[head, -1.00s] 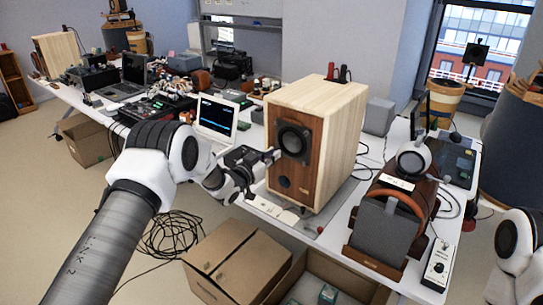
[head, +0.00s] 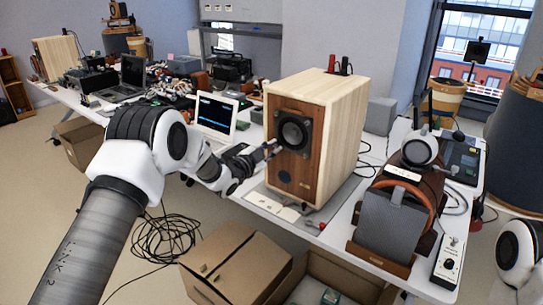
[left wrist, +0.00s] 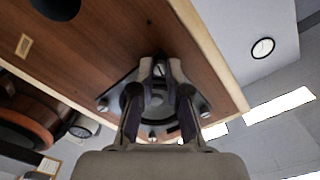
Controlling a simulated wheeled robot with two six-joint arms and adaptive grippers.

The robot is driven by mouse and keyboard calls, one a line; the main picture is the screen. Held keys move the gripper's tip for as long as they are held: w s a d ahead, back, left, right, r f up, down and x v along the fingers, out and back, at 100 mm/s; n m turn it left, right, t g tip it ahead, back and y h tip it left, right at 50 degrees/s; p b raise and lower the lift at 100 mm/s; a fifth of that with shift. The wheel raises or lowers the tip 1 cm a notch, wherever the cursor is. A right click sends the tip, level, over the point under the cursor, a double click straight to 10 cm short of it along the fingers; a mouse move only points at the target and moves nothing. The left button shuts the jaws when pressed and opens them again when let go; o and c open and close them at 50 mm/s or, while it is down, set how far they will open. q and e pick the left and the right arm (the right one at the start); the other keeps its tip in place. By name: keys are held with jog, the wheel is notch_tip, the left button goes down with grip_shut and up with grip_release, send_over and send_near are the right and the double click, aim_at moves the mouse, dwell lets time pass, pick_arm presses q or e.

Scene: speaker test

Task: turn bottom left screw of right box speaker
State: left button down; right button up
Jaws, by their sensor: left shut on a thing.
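The right box speaker (head: 332,135) is a wooden cabinet with a dark brown front, standing upright at the near edge of the table. Its round black driver (head: 294,131) sits in the upper front, with a dark port (head: 285,176) below. My left gripper (head: 273,149) is at the lower left corner of the driver. In the left wrist view my left gripper (left wrist: 160,72) is shut around the bottom left screw (left wrist: 160,68), which its fingertips mostly hide. Other silver screws (left wrist: 103,106) show at the driver plate's corners. My right gripper is out of view.
Another wooden speaker (head: 55,58) stands far left.

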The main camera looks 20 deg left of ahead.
pick_arm(q)
jog(key=shift+f+m+b, duration=0.25)
jog(key=shift+m+b, duration=0.5)
jog(key=shift+m, duration=0.15)
jog(key=shift+a+m+b, duration=0.1)
jog(key=shift+m+b, duration=13.8)
jog(key=shift+b, duration=2.15)
jog(key=c, duration=1.2)
grip_release()
